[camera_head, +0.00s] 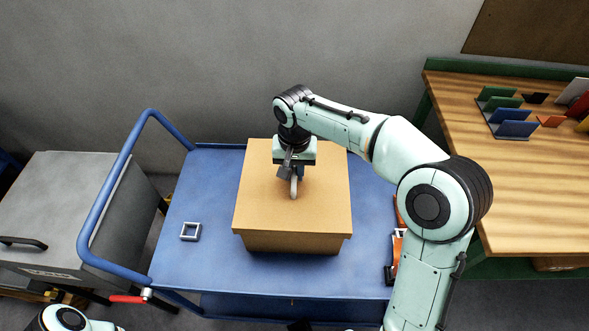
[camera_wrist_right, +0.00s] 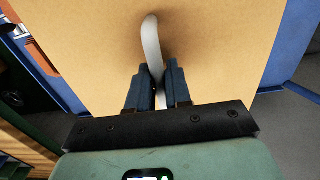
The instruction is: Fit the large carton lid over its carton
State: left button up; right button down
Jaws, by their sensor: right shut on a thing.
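The large carton lid (camera_head: 325,190) is a tan square with a light grey handle (camera_head: 294,187) on its top. It sits over the tan carton (camera_head: 290,243), whose lower wall shows under the lid's front edge. The far edges are partly hidden by my arm. My right gripper (camera_head: 293,176) points down at the lid's middle and is shut on the handle. In the right wrist view the two dark fingers (camera_wrist_right: 155,88) close on the grey handle (camera_wrist_right: 152,42) above the lid (camera_wrist_right: 220,50). Part of my left arm shows at the bottom left, without its gripper.
The carton stands on a blue cart (camera_head: 200,265) with a blue push rail (camera_head: 125,175) at left. A small grey square frame (camera_head: 190,231) lies left of the carton. Orange items (camera_head: 398,245) lie at the cart's right edge. A wooden bench (camera_head: 510,190) stands at right, a grey cabinet (camera_head: 50,210) at left.

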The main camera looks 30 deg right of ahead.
pick_arm(q)
jog(key=shift+s+f+b, duration=0.15)
jog(key=shift+f+b, duration=0.2)
pick_arm(e)
jog(key=shift+f, duration=0.6)
jog(key=c, duration=1)
grip_release()
jog(key=shift+o, duration=0.2)
pick_arm(q)
jog(key=r+p, duration=0.1)
jog(key=w+r+p, duration=0.1)
jog(key=r, duration=0.1)
jog(key=shift+w+p, duration=0.2)
jog(key=shift+p, duration=0.15)
pick_arm(e)
notch_tip(320, 180, up, 13)
jog(key=shift+r, duration=0.2)
